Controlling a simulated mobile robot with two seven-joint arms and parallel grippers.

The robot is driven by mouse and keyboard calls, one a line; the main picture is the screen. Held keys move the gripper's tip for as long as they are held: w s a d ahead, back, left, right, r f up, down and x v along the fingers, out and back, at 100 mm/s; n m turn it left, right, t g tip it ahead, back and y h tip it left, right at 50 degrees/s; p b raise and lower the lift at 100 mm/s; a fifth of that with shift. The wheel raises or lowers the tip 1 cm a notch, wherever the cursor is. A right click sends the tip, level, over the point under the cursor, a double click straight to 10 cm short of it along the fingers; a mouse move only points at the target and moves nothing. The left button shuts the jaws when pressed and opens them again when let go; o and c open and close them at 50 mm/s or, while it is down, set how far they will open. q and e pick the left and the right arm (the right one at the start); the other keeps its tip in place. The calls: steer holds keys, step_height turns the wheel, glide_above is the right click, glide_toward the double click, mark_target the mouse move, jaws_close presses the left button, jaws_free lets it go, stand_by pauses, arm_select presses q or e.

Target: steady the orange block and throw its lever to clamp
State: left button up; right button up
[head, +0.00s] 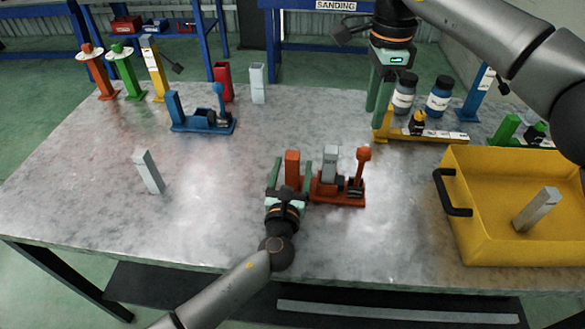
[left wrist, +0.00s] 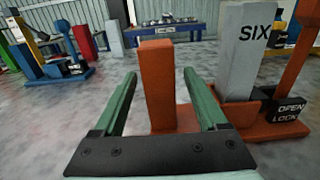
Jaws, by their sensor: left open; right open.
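The orange block (head: 338,195) stands on the table's front middle. It has an upright orange post (head: 292,168) at its left end, a grey block (head: 330,163) in the middle and an upright lever (head: 361,171) with a round orange knob at its right. In the left wrist view the grey block (left wrist: 238,50) reads SIX, and a label by the lever (left wrist: 297,60) reads OPEN LOCK. My left gripper (head: 291,172) is open, its green fingers on either side of the post (left wrist: 157,85), with gaps visible. My right gripper (head: 380,92) is open and empty, pointing down behind and right of the block.
A yellow bin (head: 500,235) with a grey block (head: 536,210) inside stands at the right. A blue clamp (head: 203,122) stands back left, a lone grey block (head: 148,172) at left. A yellow holder (head: 425,136) is near my right gripper.

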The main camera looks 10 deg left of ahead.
arm_select(q)
jaws_close()
stand_by(0.6)
stand_by(0.8)
arm_select(e)
steer(key=shift+s+a+n, duration=0.1)
steer(key=shift+n, duration=0.2)
steer(key=shift+c, duration=1.4)
steer(key=shift+s+a+f+n+h, duration=0.2)
steer(key=shift+n+h, duration=0.1)
steer(key=shift+n, duration=0.2)
steer(key=shift+c, duration=0.8)
steer(key=n, duration=0.2)
steer(key=s+a+n+t+h, duration=0.1)
steer(key=n, duration=0.1)
steer(key=s+n+t, duration=0.1)
steer(key=n, duration=0.1)
steer(key=shift+s+a+f+h, duration=0.2)
steer(key=shift+a+f+h, duration=0.1)
steer(key=shift+f+h, duration=0.1)
jaws_close()
steer(key=s+a+n+t, duration=0.3)
steer(key=s+n+t, duration=0.1)
steer(key=n, duration=0.8)
steer(key=shift+s+a+f+n+t+h, duration=0.25)
steer(key=shift+s+n+t+h, duration=0.05)
steer(key=shift+s, duration=0.3)
